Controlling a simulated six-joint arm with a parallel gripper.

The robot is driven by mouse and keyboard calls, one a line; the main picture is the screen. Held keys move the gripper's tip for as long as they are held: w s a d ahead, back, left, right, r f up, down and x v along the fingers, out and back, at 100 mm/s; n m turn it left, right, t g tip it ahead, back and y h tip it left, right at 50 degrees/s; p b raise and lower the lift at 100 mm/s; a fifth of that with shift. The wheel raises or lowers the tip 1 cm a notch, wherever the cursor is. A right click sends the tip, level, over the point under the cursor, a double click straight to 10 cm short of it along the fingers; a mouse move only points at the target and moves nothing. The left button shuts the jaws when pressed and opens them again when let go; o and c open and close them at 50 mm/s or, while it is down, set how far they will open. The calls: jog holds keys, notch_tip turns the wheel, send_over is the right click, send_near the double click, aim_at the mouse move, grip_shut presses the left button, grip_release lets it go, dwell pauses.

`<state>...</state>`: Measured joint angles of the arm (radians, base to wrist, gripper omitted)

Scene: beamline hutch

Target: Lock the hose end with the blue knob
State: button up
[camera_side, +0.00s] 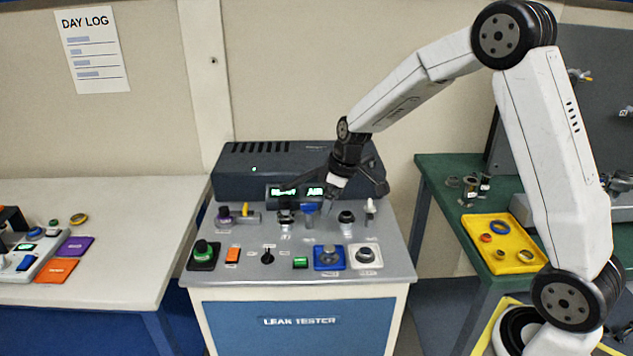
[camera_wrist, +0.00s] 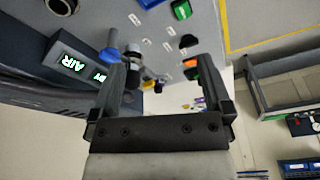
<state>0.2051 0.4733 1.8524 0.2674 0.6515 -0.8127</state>
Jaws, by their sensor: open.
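The blue knob (camera_side: 308,208) stands in the back row of the leak tester's grey top panel, just left of and below my gripper (camera_side: 336,187). In the wrist view the blue knob (camera_wrist: 110,55) shows beside the tip of the left finger, outside the space between the fingers (camera_wrist: 160,68). A pale cylindrical fitting (camera_wrist: 133,49) stands close to it there; I cannot tell whether this is the hose end. My gripper is open and empty, above the panel's back part. I cannot tell whether a finger touches the knob.
A yellow tray (camera_side: 499,243) lies on the right green bench. The left bench's middle is clear.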

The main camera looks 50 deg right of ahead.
jog(key=s+a+m+h, duration=0.1)
jog(key=s+a+m, duration=0.3)
jog(key=s, duration=1.2)
jog(key=shift+a+f, duration=0.3)
jog(key=shift+a, duration=0.8)
jog(key=shift+s+a+f+m, duration=0.1)
jog(key=shift+s+a+m, duration=0.05)
jog(key=shift+s, duration=0.5)
jog(key=shift+s+a+f+m, duration=0.1)
jog(key=shift+s+a+m, duration=0.05)
jog(key=shift+s, duration=0.45)
